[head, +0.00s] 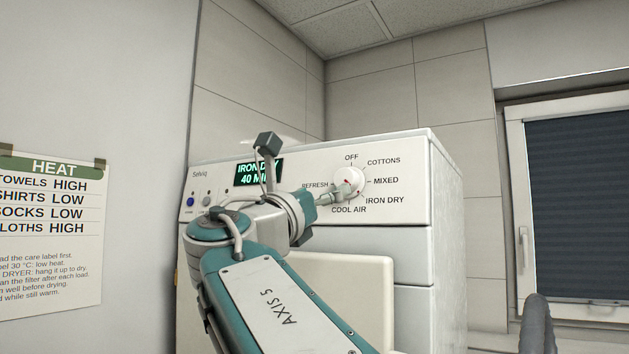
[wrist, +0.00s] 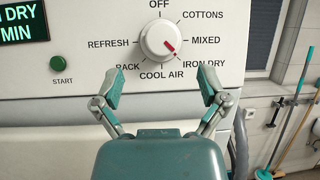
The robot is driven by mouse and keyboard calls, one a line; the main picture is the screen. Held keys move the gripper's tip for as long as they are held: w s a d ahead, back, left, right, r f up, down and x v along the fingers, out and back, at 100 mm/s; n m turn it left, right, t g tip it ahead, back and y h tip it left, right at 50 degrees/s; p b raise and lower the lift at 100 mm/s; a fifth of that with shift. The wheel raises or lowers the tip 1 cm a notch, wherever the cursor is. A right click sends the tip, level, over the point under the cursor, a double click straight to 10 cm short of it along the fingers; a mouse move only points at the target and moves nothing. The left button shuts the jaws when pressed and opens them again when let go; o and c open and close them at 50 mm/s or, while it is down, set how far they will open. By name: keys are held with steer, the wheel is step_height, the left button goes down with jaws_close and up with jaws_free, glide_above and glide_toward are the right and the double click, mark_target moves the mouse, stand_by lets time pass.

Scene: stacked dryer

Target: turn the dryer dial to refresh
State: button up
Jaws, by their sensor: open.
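The white round dial (wrist: 161,41) is on the dryer's front panel in the wrist view. Its red mark points down and right, toward the IRON DRY label. The REFRESH label (wrist: 108,43) is left of the dial. The dial also shows in the head view (head: 349,181), partly behind my gripper. My gripper (wrist: 162,84) is open and empty. Its two fingers are spread wide below the dial in the wrist picture, one to each side. In the head view my gripper (head: 336,194) is close to the dial; contact cannot be told.
The dryer's display (head: 258,173) reads IRON DRY with 40 MIN, partly hidden by my arm. A green START button (wrist: 57,63) sits left of the dial. A heat chart (head: 52,235) hangs on the left wall. A window (head: 570,200) and cleaning poles (wrist: 290,125) are at right.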

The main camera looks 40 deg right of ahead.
mark_target(342, 180)
steer(key=x, duration=0.6)
steer(key=shift+w+d+r, duration=0.1)
steer(key=shift+d, duration=0.15)
steer(key=c, duration=1.1)
